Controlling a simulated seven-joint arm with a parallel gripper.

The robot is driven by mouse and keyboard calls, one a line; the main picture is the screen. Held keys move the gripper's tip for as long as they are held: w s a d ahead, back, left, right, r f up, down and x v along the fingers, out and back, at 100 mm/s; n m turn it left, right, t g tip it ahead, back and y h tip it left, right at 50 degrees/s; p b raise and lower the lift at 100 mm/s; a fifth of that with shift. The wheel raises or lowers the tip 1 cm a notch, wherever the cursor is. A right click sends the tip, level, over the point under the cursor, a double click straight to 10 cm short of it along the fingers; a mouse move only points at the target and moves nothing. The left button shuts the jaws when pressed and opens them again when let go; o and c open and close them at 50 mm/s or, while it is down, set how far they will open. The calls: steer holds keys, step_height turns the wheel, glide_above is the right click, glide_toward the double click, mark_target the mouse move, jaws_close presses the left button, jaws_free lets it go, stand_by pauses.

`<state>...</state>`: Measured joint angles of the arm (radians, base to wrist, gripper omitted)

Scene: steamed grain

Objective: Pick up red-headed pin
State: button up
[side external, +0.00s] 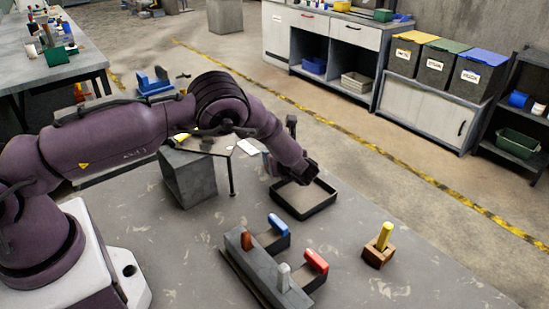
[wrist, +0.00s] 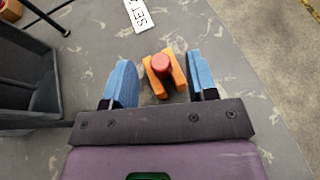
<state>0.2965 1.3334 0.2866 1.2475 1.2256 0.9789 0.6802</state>
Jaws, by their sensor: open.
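The red-headed pin (wrist: 162,63) stands in an orange-brown holder (wrist: 178,74) in the wrist view, its round red head facing the camera. My gripper (wrist: 159,62) is open, with one blue-padded finger on each side of the holder and a gap on both sides. Nothing is held. How far the fingertips are above the pin's head is hard to tell. In the side external view my gripper is largely hidden by my wrist, near the back of the dark tray (side external: 304,212). I cannot make out the red-headed pin there.
The tray's wall (wrist: 58,80) lies left of my gripper in the wrist view. A white card (wrist: 139,16) lies beyond the holder. A yellow pin (side external: 385,236) stands in a wooden block (side external: 378,256). A grey rack (side external: 262,272) with red and blue pieces stands in front.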

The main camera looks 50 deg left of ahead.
steer(key=shift+w+a+f, duration=0.15)
steer(key=shift+a, duration=0.2)
steer(key=shift+c, duration=0.5)
jaws_close()
